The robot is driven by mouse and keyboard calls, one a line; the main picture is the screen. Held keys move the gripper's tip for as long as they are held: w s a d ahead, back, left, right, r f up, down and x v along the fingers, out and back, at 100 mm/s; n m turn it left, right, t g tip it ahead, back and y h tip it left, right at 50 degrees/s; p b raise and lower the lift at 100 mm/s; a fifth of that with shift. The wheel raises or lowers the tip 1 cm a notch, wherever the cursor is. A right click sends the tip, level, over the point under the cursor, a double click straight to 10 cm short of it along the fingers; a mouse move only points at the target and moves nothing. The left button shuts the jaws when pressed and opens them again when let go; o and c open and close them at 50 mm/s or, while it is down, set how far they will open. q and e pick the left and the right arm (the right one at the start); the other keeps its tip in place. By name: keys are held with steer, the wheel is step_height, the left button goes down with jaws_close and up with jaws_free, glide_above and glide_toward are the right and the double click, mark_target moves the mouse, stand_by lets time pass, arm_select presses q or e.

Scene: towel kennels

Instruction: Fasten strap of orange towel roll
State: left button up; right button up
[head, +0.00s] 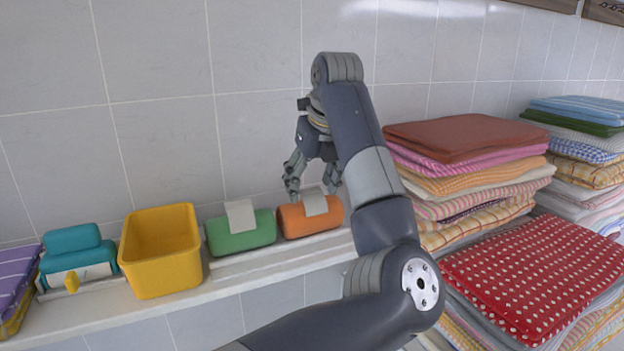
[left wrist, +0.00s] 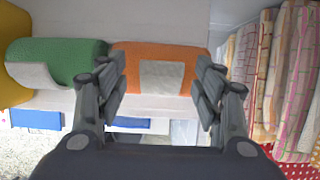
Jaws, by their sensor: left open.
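The orange towel roll (head: 296,222) lies on the white shelf, right of the green roll. My right gripper is not in view.
The green roll (head: 240,234) with a pale strap, a yellow bin (head: 160,262) and teal rolls (head: 76,250) stand along the shelf (head: 280,259) to the left. Tall stacks of folded towels (head: 465,150) rise on the right. A tiled wall (head: 155,100) closes the back.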

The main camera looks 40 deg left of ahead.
arm_select(q)
steer(key=shift+w+a+f, duration=0.15)
steer(key=shift+w+f, duration=0.05)
steer(key=shift+w, duration=0.05)
steer(key=shift+c, duration=0.3)
steer(key=c, duration=0.9)
steer(key=shift+s+r, duration=0.1)
steer(key=shift+c, duration=0.6)
steer(key=shift+w+a+h, duration=0.2)
steer(key=shift+a+h, duration=0.1)
steer(key=shift+h, duration=0.2)
steer(key=shift+w+a+f+g+h, duration=0.15)
steer(key=shift+a+f+g+h, duration=0.25)
steer(key=shift+h, duration=0.3)
steer(key=shift+w+a+f+g+h, duration=0.2)
steer(key=shift+f+g+h, duration=0.15)
steer(key=shift+g+h, duration=0.3)
